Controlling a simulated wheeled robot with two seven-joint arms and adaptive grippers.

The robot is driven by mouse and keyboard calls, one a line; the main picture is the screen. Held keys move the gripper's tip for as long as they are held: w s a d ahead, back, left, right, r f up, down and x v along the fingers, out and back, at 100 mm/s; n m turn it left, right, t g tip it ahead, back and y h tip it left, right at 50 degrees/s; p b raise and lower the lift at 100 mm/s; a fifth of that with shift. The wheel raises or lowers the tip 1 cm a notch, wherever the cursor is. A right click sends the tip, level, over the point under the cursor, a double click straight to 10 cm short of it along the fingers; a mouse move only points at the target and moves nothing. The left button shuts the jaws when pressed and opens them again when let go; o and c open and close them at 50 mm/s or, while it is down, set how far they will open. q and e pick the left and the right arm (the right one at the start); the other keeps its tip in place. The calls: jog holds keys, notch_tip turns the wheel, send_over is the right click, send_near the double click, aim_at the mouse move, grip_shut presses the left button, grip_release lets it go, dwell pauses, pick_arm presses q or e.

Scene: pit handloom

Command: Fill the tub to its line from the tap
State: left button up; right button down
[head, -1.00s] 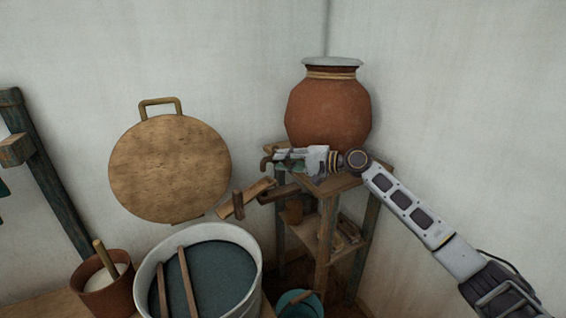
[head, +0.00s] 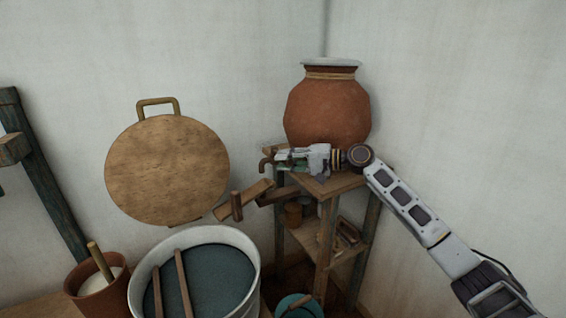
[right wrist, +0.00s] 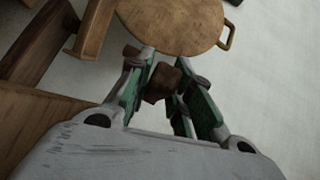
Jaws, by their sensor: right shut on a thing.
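A large pale tub (head: 252,260) stands at the lower middle, holding dark blue liquid with two wooden slats across its top. I cannot make out a fill line on it. A brown hooked tap (head: 265,164) shows by the front of the wooden stand, under the big clay pot (head: 327,108). My right gripper (head: 284,160) reaches in from the right and is shut on the brown tap; in the right wrist view a brown piece (right wrist: 160,82) sits between its green-sided fingers. The fingers hide part of the tap. No water stream is visible. My left gripper is out of view.
A smaller teal bucket (head: 299,306) is on the floor below the stand (head: 325,250). A wooden trough with a peg (head: 237,206) lies between stand and tub. A round wooden lid (head: 167,170) hangs on the wall. A brown pot (head: 98,294) with a stick stands left.

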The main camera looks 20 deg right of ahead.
jog(key=shift+f, duration=0.15)
dwell(0.3)
jog(key=c, duration=1.3)
grip_release()
jog(key=shift+s+d, duration=0.1)
jog(key=shift+d, duration=0.1)
jog(key=shift+v, duration=5.9)
jog(key=shift+d, duration=0.1)
